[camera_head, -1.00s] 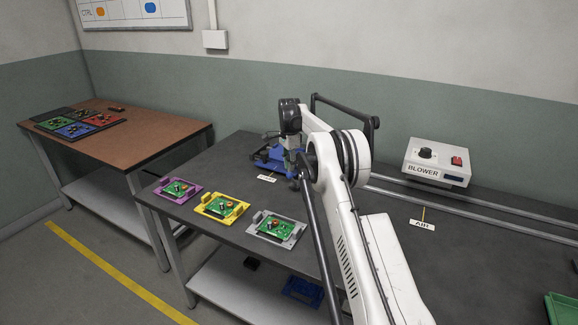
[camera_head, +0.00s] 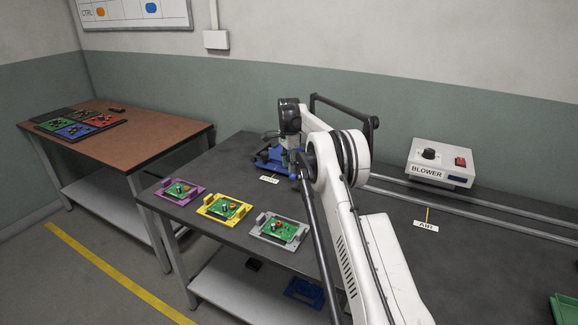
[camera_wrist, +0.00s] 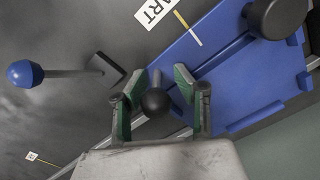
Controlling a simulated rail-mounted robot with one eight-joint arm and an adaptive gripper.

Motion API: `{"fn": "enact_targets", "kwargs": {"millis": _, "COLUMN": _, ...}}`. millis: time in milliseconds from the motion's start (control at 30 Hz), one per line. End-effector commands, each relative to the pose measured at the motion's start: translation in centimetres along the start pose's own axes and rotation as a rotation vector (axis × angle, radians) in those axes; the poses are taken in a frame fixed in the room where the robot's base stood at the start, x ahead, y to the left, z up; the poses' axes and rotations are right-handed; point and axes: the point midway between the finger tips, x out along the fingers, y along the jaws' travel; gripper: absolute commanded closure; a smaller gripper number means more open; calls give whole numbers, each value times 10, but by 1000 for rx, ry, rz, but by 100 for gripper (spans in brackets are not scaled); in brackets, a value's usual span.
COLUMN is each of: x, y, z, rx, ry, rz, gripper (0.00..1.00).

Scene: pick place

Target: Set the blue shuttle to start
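The blue shuttle (camera_head: 277,158) sits on the rails at the far middle of the grey bench, partly hidden by my arm. In the wrist view its flat blue body (camera_wrist: 240,75) fills the right side. A black ball knob (camera_wrist: 156,102) on a short post is between the fingers of my gripper (camera_wrist: 160,76). The fingers are apart, with a gap beside the knob on the right. The START label (camera_head: 269,180) lies just in front of the shuttle; in the wrist view its yellow line (camera_wrist: 188,28) meets the shuttle's edge.
A blue-balled lever (camera_wrist: 25,74) stands left of my gripper in the wrist view. A black handle frame (camera_head: 345,108) rises behind my arm. The blower box (camera_head: 440,162) is right of it, behind the rails. Purple, yellow and grey trays (camera_head: 279,228) with boards line the front edge.

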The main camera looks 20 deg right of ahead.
Motion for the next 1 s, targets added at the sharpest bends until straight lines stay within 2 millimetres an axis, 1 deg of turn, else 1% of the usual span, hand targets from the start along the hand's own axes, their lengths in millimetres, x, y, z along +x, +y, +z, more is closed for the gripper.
{"fn": "enact_targets", "kwargs": {"millis": 67, "x": -4, "y": 0, "z": 0, "rx": 0, "ry": 0, "rz": 0, "gripper": 71}}
{"fn": "enact_targets", "kwargs": {"millis": 167, "x": -14, "y": 0, "z": 0, "rx": 0, "ry": 0, "rz": 1, "gripper": 71}}
{"fn": "enact_targets", "kwargs": {"millis": 267, "x": -31, "y": 0, "z": 0, "rx": 0, "ry": 0, "rz": 1, "gripper": 71}}
{"fn": "enact_targets", "kwargs": {"millis": 500, "x": -80, "y": 0, "z": 0, "rx": 0, "ry": 0, "rz": 0, "gripper": 71}}
{"fn": "enact_targets", "kwargs": {"millis": 600, "x": -97, "y": 0, "z": 0, "rx": 0, "ry": 0, "rz": -1, "gripper": 71}}
{"fn": "enact_targets", "kwargs": {"millis": 800, "x": -116, "y": 0, "z": 0, "rx": 0, "ry": 0, "rz": -1, "gripper": 71}}
{"fn": "enact_targets", "kwargs": {"millis": 1000, "x": -120, "y": 0, "z": 0, "rx": 0, "ry": 0, "rz": -1, "gripper": 71}}
